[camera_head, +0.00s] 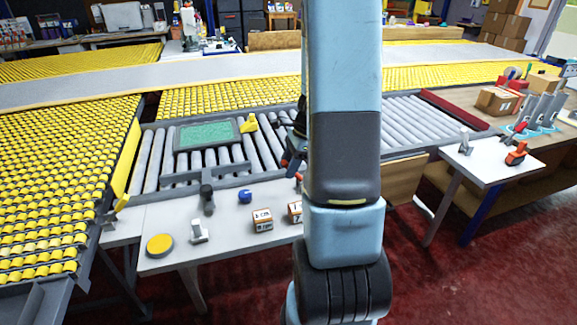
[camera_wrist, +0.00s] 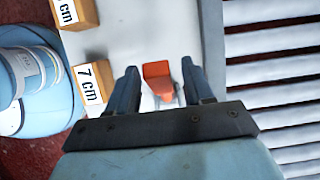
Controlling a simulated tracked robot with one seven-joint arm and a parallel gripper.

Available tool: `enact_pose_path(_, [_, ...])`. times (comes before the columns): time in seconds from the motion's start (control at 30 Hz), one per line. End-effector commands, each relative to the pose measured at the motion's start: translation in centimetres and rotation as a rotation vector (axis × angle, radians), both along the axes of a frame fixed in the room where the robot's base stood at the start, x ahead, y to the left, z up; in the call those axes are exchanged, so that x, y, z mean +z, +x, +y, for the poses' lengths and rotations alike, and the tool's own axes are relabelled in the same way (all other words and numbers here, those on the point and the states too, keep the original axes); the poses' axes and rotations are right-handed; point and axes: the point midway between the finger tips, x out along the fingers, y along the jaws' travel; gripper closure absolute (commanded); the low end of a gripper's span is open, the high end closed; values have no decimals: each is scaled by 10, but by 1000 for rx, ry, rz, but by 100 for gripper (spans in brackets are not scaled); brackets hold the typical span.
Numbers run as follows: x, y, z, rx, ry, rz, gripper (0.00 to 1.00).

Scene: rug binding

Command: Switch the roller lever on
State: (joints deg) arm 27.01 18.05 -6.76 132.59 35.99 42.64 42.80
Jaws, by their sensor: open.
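A red-orange handle (camera_wrist: 158,76), which looks like the roller lever, stands on the white table between the fingers of my gripper (camera_wrist: 161,70) in the wrist view. My gripper is open, with a finger on either side of the handle and visible gaps between. A pale stem shows below the handle; its base is hidden. In the head view my gripper (camera_head: 291,168) is mostly hidden behind my arm, low near the table's roller side. A small red bit (camera_head: 298,177) shows beside it, probably the same handle. I cannot tell the lever's on or off position.
Cardboard boxes marked in cm (camera_head: 262,220) stand near the white table's front edge; one marked 7 cm (camera_wrist: 90,84) is close to my gripper. A blue knob (camera_head: 245,196), yellow disc (camera_head: 160,245) and grey rollers (camera_head: 265,150) are nearby. Another orange device (camera_head: 516,154) sits right.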

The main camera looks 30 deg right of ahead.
Motion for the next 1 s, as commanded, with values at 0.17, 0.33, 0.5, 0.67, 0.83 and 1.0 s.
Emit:
enact_pose_path(0.17, [-2, 0, 1, 0, 0, 0, 49])
enact_pose_path(0.33, [-2, 0, 1, 0, 0, -1, 50])
enact_pose_path(0.5, [-2, 0, 1, -1, 0, -1, 66])
enact_pose_path(0.67, [-2, 0, 1, -1, 0, -1, 82])
enact_pose_path(0.83, [-2, 1, 0, -1, 0, -1, 98])
enact_pose_path(1.0, [-2, 1, 0, -2, 0, -1, 100])
